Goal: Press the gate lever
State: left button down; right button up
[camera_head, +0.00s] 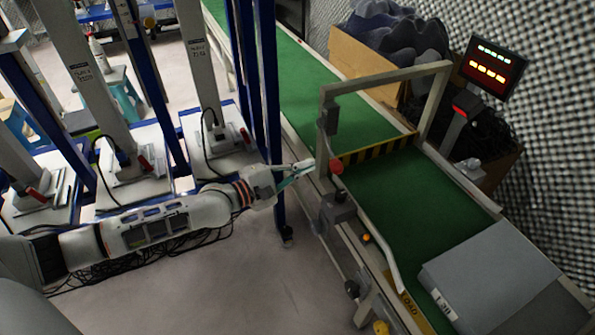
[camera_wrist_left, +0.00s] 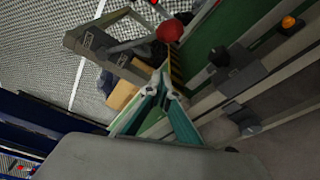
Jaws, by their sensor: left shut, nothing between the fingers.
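The gate lever ends in a red knob (camera_head: 337,166) at the near-left post of the gate frame (camera_head: 385,78). A yellow-and-black striped bar (camera_head: 375,149) spans the green belt under that frame. My left gripper (camera_head: 308,166) is shut and empty, its tips just left of the red knob in the head view. In the left wrist view the red knob (camera_wrist_left: 169,31) and its grey rod show beyond the gripper tips (camera_wrist_left: 162,90), with a visible gap. I cannot tell the exact depth between them. My right gripper is not in view.
A grey box (camera_head: 490,278) lies on the green belt (camera_head: 405,195) at the lower right. A dark control box (camera_head: 337,208) and an orange button (camera_head: 366,238) sit on the conveyor's near rail. Blue posts (camera_head: 270,100) stand close behind my left gripper. A lit display (camera_head: 492,66) stands beyond.

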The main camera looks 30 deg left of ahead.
aim_at(329, 146)
pick_arm(q)
jog(key=d, duration=0.1)
jog(key=w+d+r, duration=0.1)
jog(key=d, duration=0.1)
jog(key=d+p, duration=0.1)
jog(key=shift+w+d+r, duration=0.15)
jog(key=shift+w+d, duration=0.1)
jog(key=shift+d, duration=0.1)
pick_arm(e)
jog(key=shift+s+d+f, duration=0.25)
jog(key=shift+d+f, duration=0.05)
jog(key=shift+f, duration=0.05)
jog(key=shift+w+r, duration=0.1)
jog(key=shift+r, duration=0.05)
